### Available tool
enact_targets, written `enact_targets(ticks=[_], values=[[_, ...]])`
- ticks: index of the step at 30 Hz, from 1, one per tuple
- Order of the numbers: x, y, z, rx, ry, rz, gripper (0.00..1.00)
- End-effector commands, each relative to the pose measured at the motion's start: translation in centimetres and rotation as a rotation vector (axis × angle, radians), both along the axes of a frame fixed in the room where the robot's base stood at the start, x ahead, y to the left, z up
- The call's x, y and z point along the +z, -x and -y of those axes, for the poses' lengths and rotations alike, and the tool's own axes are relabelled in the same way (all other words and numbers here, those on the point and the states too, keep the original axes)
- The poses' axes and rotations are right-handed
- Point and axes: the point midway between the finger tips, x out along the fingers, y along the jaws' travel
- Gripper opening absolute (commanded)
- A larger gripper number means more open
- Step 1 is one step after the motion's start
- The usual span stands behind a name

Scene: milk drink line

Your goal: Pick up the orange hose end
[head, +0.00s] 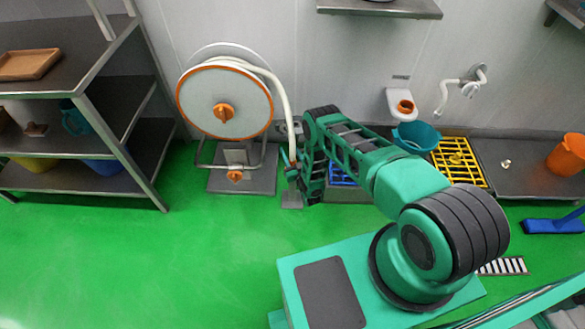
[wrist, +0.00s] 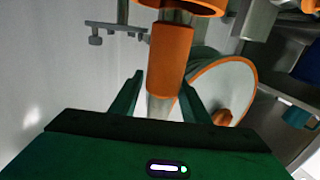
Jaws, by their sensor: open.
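The orange hose end (wrist: 170,57) is a cylinder in the upper middle of the wrist view, with a pale length of hose (wrist: 160,107) below it. My gripper (wrist: 162,80) is open, with one green finger on each side of the lower part of the hose end. I cannot tell whether either finger touches it. In the head view the white hose (head: 286,105) comes off the reel (head: 225,100) and hangs down beside my gripper, where my arm and gripper crowd the view of its end.
The reel's orange-rimmed disc (wrist: 225,85) is close on the right in the wrist view. A metal shelf rack (head: 140,160) stands at the left in the head view. A teal bucket (head: 417,137) and a yellow grate (head: 460,160) are to the right. The green floor at front left is clear.

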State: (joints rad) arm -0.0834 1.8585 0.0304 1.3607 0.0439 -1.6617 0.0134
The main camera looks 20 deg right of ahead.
Motion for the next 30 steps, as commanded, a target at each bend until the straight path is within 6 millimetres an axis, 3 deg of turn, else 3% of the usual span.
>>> enact_targets(ticks=[8,13,23,30], values=[[0.0,-0.2,0.0,0.0,0.0,-0.001,0.4],[0.0,-0.2,0.0,0.0,0.0,-0.001,0.0],[0.1,-0.3,0.0,0.0,-0.001,0.0,0.0],[1.5,-0.3,0.0,0.0,-0.001,0.002,0.0]])
